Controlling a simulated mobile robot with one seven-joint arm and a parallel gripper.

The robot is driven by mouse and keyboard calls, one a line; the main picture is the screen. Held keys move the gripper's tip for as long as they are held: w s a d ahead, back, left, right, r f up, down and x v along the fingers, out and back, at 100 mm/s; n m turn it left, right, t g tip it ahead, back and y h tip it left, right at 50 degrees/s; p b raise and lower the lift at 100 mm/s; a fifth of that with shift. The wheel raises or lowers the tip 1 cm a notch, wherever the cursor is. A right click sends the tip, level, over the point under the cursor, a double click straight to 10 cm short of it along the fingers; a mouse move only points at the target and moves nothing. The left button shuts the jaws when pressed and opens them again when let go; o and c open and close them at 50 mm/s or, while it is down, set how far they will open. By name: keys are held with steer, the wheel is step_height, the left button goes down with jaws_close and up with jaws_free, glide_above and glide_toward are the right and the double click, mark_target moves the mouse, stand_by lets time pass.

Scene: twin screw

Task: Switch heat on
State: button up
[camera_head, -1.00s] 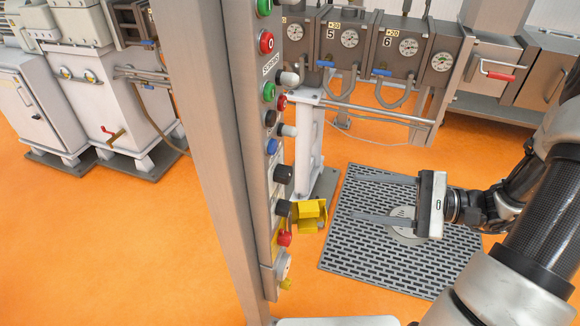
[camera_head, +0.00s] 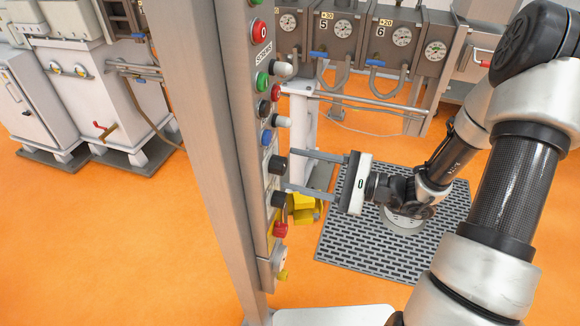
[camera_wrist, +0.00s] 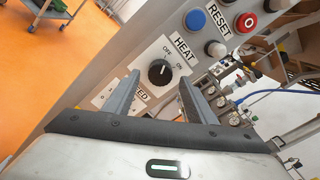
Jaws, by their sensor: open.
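The HEAT switch is a round black knob on the grey control panel. In the wrist view the knob (camera_wrist: 158,73) has OFF and ON marks beside it and a HEAT label. Its white pointer mark seems to lie nearer OFF. In the head view the knob (camera_head: 277,165) is seen from the side, below a blue button. My gripper (camera_head: 290,170) is open, its two fingers pointing left at the panel, their tips close to the knob. In the wrist view my gripper (camera_wrist: 160,78) frames the knob between its fingers. I cannot tell whether the fingers touch it.
A second black knob (camera_head: 278,199) sits just below, and a blue RESET button (camera_wrist: 195,20) and red button (camera_wrist: 246,22) lie nearby. A yellow bracket (camera_head: 303,208) stands out below my gripper. A floor grate (camera_head: 390,250) lies under the arm.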

mark_target(278, 166)
steer(key=shift+x, duration=1.25)
steer(key=c, duration=1)
steer(key=shift+c, duration=0.2)
steer(key=shift+m+p, duration=0.4)
steer(key=shift+r+m+p, duration=0.15)
steer(key=shift+m+p, duration=0.7)
steer(key=shift+m, duration=0.15)
steer(key=m+p, duration=0.2)
steer(key=m, duration=0.1)
steer(key=shift+s+m+p, duration=0.1)
steer(key=shift+m+p, duration=0.2)
steer(key=shift+p, duration=0.05)
steer(key=m+p, duration=0.3)
steer(key=m, duration=0.2)
steer(key=shift+f, duration=0.2)
steer(key=shift+s+m+p, duration=0.1)
steer(key=shift+m+p, duration=0.2)
steer(key=shift+m, duration=0.1)
